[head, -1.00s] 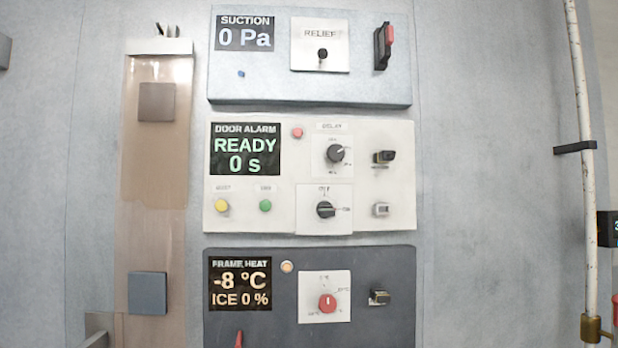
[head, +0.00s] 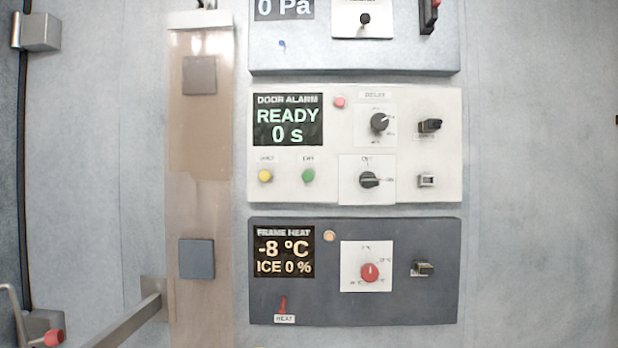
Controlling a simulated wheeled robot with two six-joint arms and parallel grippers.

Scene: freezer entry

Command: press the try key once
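The door alarm panel (head: 335,195) is white and hangs in the middle of the wall. Its display (head: 287,120) reads READY 0 s. A yellow button (head: 265,176) and a green button (head: 308,175) sit below the display under small labels too blurred to read. A pink-red button (head: 340,102) is right of the display. I cannot read the word try on any of them. The panel also has a delay knob (head: 379,122) and a lower black selector knob (head: 369,180). Neither of my grippers is in view.
A blue-grey suction panel (head: 350,58) is above. A dark frame heat panel (head: 350,315) below reads -8 °C, ICE 0 %. A brown strip (head: 200,130) with two square plates runs down the left. A grey bar (head: 130,322) projects at lower left.

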